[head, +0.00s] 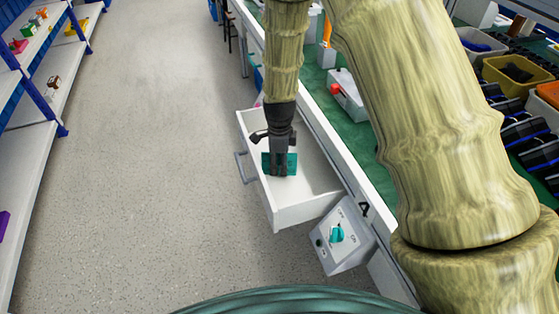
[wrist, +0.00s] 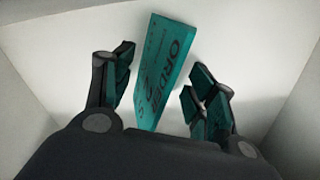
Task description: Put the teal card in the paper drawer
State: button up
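The teal card (wrist: 165,70), with dark print reading "ORDER", is inside the open white drawer (head: 305,212). It also shows in the head view (head: 291,160), partly hidden behind my gripper. My gripper (head: 279,172) reaches down into the drawer. In the wrist view my gripper (wrist: 162,92) has its fingers spread, one on each side of the card, with gaps between card and fingers. The card looks tilted there; I cannot tell whether it touches the drawer floor.
A grey box with a teal rotary knob (head: 337,233) stands just right of the drawer front. The green-topped workbench (head: 318,88) runs along the drawer's right side. A shelf rack (head: 45,120) stands at far left, with clear floor (head: 150,160) between.

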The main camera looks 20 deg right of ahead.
notch_tip(320, 180, up, 12)
jog(key=shift+r+p, duration=0.15)
jog(key=shift+p, duration=0.5)
dwell(0.4)
